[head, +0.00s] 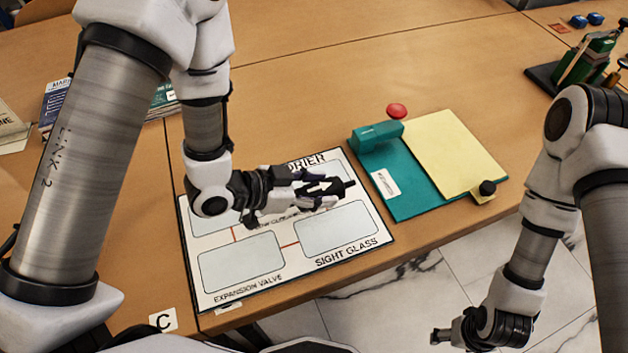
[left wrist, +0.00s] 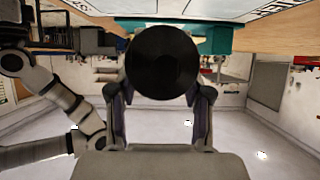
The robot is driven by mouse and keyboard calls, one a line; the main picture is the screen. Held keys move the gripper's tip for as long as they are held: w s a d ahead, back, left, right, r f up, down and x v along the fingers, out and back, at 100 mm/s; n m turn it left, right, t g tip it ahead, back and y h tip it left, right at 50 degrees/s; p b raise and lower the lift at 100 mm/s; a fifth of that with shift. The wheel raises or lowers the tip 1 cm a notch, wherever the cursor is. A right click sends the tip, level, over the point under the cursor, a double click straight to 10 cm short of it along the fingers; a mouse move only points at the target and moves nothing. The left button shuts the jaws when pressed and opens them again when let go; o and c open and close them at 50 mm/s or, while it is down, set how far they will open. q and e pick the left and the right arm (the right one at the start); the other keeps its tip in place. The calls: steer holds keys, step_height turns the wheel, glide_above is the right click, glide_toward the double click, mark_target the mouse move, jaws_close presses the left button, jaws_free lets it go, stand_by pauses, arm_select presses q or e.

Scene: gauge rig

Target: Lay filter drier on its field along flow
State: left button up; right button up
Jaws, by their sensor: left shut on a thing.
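The filter drier (head: 326,188) is a black cylinder with a white arrow label on its side, pointing right in the head view. My left gripper (head: 305,190) is shut around it, over the upper right part of the white mat (head: 208,296). In the left wrist view the drier's round black end (left wrist: 162,62) sits between the two fingers. The mat has fields for drier, sight glass and expansion valve; the drier field is partly hidden by my gripper. I cannot tell whether the drier touches the mat. My right gripper (head: 440,336) hangs low, past the table's front edge; its jaws are unclear.
A green device (head: 590,55) is at far right. Booklets lie at left. The table behind the mat is clear.

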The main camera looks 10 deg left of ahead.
arm_select(q)
steer(key=w+a, duration=0.1)
steer(key=w, duration=0.1)
steer(key=w+a+p, duration=0.1)
steer(key=w, duration=0.4)
steer(key=shift+a+f, duration=0.3)
steer(key=shift+a, duration=0.1)
step_height(320, 180, down, 3)
steer(key=shift+w+f+p, duration=0.1)
steer(key=shift+f+p, duration=0.1)
steer(key=shift+p, duration=0.15)
steer(key=shift+w+f, duration=0.1)
steer(key=shift+f, duration=0.15)
steer(key=o, duration=1.3)
steer(key=shift+a+r, duration=0.1)
steer(key=shift+r, duration=0.15)
steer(key=v, duration=1.2)
steer(key=shift+f, duration=0.1)
